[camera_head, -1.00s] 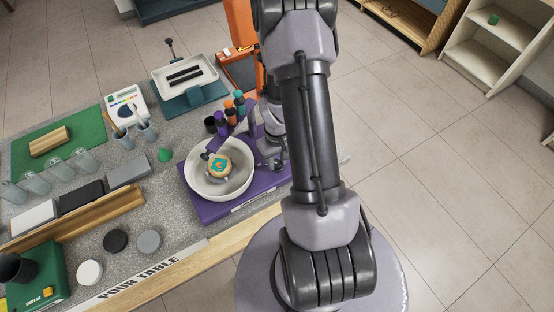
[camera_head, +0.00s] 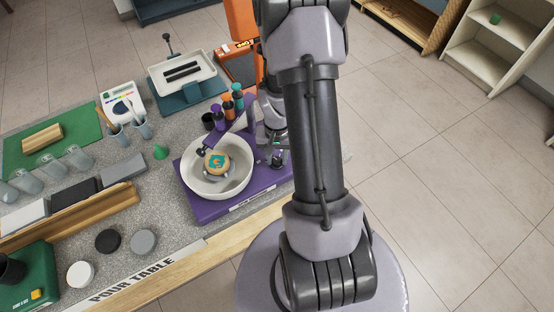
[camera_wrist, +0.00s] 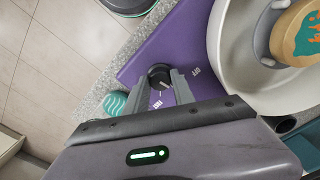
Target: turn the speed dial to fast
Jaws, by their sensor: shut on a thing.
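The speed dial (camera_wrist: 160,74) is a small black knob on the purple base (camera_wrist: 150,52) of the spinning machine. My gripper (camera_wrist: 160,85) is shut on it, with one grey finger on each side. A pale pointer mark shows on the knob. In the head view, my gripper (camera_head: 277,157) is at the right side of the purple base (camera_head: 215,209), mostly hidden by my arm.
A white bowl (camera_head: 235,185) with a round wooden piece bearing a teal and orange pattern (camera_head: 217,162) stands on the base. Purple, orange and teal bottles (camera_head: 228,107) stand behind it. Cups, blocks and discs (camera_head: 108,241) fill the table's left. Open floor lies right.

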